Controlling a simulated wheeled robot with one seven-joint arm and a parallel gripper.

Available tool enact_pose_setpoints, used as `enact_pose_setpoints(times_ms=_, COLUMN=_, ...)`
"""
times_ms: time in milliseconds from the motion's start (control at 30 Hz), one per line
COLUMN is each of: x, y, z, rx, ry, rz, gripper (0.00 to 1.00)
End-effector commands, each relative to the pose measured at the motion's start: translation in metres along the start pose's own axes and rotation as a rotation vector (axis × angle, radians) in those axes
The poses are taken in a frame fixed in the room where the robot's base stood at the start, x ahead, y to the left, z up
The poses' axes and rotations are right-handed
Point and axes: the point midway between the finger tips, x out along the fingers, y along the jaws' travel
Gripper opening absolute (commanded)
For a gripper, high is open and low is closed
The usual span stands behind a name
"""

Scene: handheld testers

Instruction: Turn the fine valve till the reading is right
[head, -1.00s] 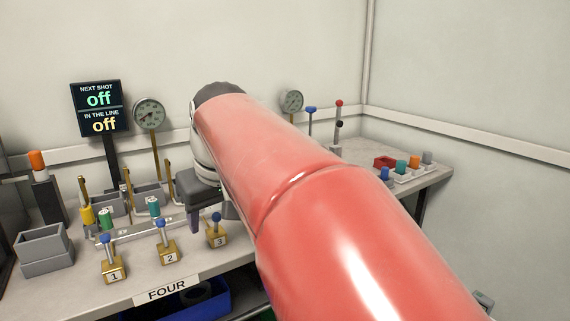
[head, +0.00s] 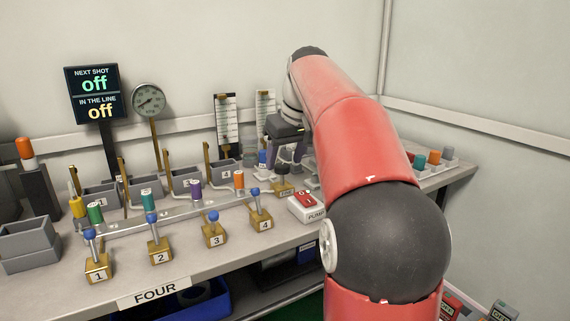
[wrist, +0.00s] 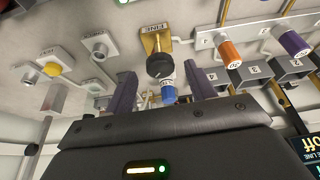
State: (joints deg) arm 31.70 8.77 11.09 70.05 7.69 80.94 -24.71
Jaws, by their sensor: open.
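The fine valve (wrist: 158,42) is a brass block labelled FINE with a dark round knob (wrist: 158,66), seen in the wrist view. In the head view the valve (head: 284,191) stands on the bench below my gripper (head: 287,158). My gripper is open and empty. In the wrist view its two fingers lie either side of the knob's line, apart from it as far as I can tell. The round dial gauge (head: 148,100) and the two scaled tube meters (head: 226,121) (head: 265,112) stand at the back. Their exact readings are too small to tell.
A sign (head: 95,94) reads off for both lines. Numbered brass valves with blue knobs (head: 213,228) line the front. Coloured bottles (head: 195,190) stand in a rail behind them. A red switch on the pump box (head: 306,204) sits right of the fine valve.

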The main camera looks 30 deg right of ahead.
Motion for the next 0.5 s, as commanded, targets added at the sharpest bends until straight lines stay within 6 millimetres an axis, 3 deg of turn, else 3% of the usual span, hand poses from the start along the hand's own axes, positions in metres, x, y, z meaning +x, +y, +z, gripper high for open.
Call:
enact_pose_setpoints(times_ms=133, x=0.0121, y=0.0001, z=0.0004, rx=0.0, ry=-0.001, rz=0.0, gripper=0.55)
enact_pose_setpoints(times_ms=400, x=0.0136, y=0.0, z=-0.0001, rx=0.0, ry=0.001, rz=0.001, gripper=0.55)
enact_pose_setpoints(times_ms=500, x=0.0135, y=-0.0001, z=-0.0001, rx=0.0, ry=0.001, rz=0.001, gripper=0.45)
